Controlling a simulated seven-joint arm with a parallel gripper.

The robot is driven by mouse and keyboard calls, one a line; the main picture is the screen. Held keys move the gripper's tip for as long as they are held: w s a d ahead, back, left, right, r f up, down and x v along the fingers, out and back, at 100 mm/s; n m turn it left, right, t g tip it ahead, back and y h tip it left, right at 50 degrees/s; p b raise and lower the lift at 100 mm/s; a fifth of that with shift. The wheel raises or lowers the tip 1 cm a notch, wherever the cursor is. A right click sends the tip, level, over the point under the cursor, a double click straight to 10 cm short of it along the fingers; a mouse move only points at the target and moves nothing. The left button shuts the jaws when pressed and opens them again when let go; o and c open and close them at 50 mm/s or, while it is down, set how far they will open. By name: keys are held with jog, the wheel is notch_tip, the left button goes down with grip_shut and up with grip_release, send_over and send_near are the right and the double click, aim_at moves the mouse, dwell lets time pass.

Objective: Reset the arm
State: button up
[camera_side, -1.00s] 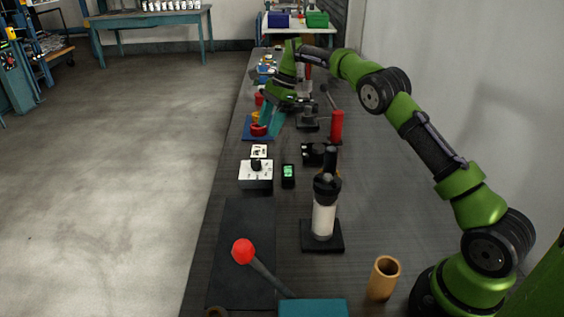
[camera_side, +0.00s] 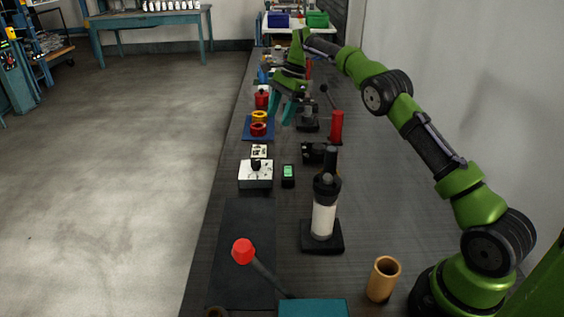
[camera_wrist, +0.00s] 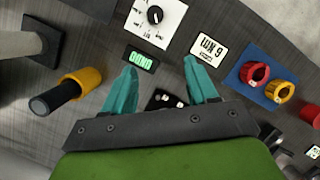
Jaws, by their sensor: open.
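My gripper (camera_side: 286,108) is at the end of the green arm, raised above the far half of the long dark workbench (camera_side: 228,215). It also shows in the wrist view (camera_wrist: 163,80), where its two teal fingers are spread apart with nothing between them. In the side view it is just right of the blue plate (camera_side: 248,135), which carries a red ring (camera_side: 259,130) and a yellow ring (camera_side: 260,116). My gripper is apart from them.
A white dial box (camera_side: 256,175) and a small green-lit display (camera_side: 288,172) lie nearer on the bench. A white cylinder with a black top (camera_side: 323,218), a red cylinder (camera_side: 336,126), a red-knobbed lever (camera_side: 243,251) and a tan cup (camera_side: 383,279) stand around. A wall borders the right side.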

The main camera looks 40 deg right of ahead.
jog(key=s+a+r+n+t, duration=0.2)
jog(key=s+a+n, duration=0.2)
jog(key=s, duration=0.7)
jog(key=s+a+r+n+t+h, duration=0.1)
jog(key=s+a+n, duration=0.4)
jog(key=s, duration=0.7)
jog(key=s+a+r+n+t, duration=0.3)
jog(key=s+a+r+n, duration=0.1)
jog(key=s, duration=0.7)
jog(key=shift+s+a+r+n+h, duration=0.2)
jog(key=shift+s+a+n+h, duration=0.2)
jog(key=shift+n, duration=0.7)
